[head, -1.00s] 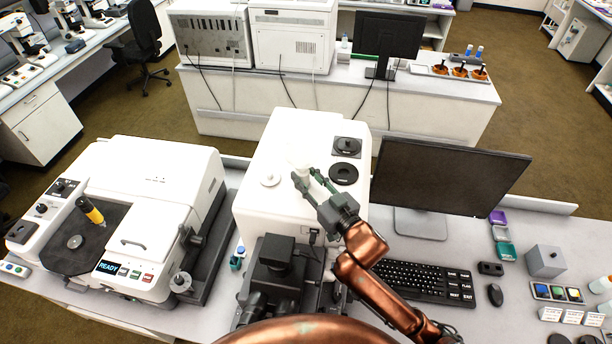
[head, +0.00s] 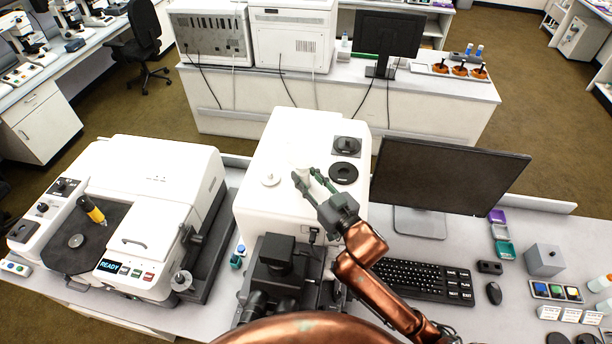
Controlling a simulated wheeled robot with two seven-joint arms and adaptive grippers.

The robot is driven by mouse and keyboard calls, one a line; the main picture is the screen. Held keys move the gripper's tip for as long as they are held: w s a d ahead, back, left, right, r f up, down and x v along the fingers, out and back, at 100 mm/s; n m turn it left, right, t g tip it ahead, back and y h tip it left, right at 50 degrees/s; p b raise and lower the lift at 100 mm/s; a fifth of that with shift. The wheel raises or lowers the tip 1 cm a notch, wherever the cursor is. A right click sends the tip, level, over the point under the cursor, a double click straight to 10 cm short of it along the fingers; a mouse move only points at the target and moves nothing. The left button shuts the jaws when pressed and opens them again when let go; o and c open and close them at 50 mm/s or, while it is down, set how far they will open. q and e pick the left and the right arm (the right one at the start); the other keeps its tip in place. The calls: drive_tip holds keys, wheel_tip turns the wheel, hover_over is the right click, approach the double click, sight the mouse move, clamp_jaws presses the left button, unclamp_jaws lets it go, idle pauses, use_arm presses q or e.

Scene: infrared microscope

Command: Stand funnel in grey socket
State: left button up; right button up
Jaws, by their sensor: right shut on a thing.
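My right gripper (head: 307,174) is over the top of the white instrument housing (head: 262,212), at the end of a copper-coloured arm. Its green fingers are shut on a small pale thing, apparently the funnel (head: 303,167), which is hard to make out against the white housing. I cannot tell whether the funnel touches the housing top. A black ring (head: 343,173) and a dark square fitting with a knob (head: 347,143) lie to the right of the fingers. No part clearly reads as the grey socket. My left gripper is not in view.
A dark monitor (head: 450,188) stands right of the housing, with a keyboard (head: 424,281) in front. A grey box (head: 545,260) is farther right. A black eyepiece unit (head: 277,265) fronts the housing. Another white instrument (head: 165,180) with a yellow-handled tool (head: 92,210) is at left.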

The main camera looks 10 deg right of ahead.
drive_tip(key=shift+f, duration=0.2)
idle(0.3)
drive_tip(key=o, duration=1.2)
drive_tip(key=shift+o, duration=0.7)
drive_tip(key=o, duration=0.3)
drive_tip(key=shift+s, duration=0.1)
drive_tip(key=shift+p+v, duration=0.55)
drive_tip(key=shift+v, duration=2.9)
